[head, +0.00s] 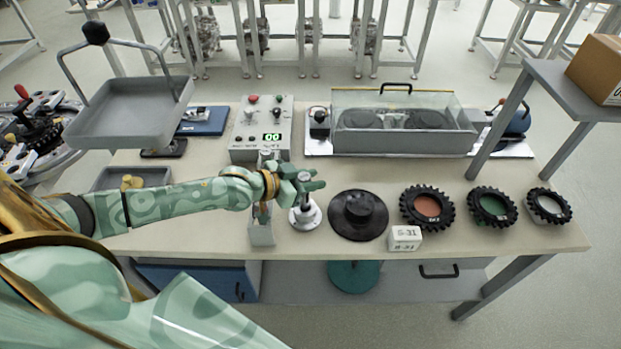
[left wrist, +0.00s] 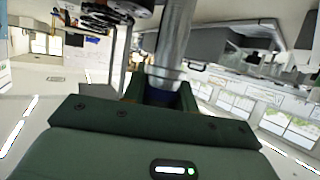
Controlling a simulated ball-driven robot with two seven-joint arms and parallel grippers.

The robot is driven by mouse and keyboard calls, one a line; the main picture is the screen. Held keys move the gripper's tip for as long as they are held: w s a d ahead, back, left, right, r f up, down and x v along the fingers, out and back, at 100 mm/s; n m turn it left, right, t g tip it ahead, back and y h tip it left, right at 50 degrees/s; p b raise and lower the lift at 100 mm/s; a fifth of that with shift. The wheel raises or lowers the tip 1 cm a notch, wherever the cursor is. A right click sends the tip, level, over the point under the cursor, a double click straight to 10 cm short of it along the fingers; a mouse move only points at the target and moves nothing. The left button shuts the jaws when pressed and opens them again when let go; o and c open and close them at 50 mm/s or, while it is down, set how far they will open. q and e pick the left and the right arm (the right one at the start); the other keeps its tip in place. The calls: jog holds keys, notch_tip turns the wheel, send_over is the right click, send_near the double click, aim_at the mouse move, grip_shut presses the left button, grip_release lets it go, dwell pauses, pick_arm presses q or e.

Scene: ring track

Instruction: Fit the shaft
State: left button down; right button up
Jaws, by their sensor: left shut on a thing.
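My left gripper (head: 308,187) reaches in from the left over the bench, its green fingers shut on a grey metal shaft. The shaft's light top (head: 304,176) shows just above the fingers. In the left wrist view the shaft (left wrist: 175,38) stands between the fingers as a smooth metal cylinder with a wider collar near the jaws. A round pale metal base (head: 305,217) sits on the bench directly below the gripper. The fingers hide part of the shaft, and I cannot tell whether its lower end is inside the base. My right gripper is not in view.
A black disc (head: 358,213) lies right of the base, then toothed rings with red (head: 427,205), green (head: 493,207) and pale centres. A white label block (head: 405,238) stands in front. A control box (head: 262,130) and glass-covered case (head: 403,122) stand behind. A narrow holder (head: 261,233) is left.

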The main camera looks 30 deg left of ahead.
pick_arm(q)
jog(key=shift+r+p, duration=0.15)
jog(key=shift+p, duration=0.5)
dwell(1.1)
jog(key=shift+f+b, duration=0.5)
jog(key=shift+f, duration=0.25)
jog(key=c, duration=1)
grip_release()
jog(key=p+v, duration=0.5)
jog(key=v, duration=1.1)
jog(key=shift+s+a, duration=0.1)
jog(key=shift+s, duration=0.05)
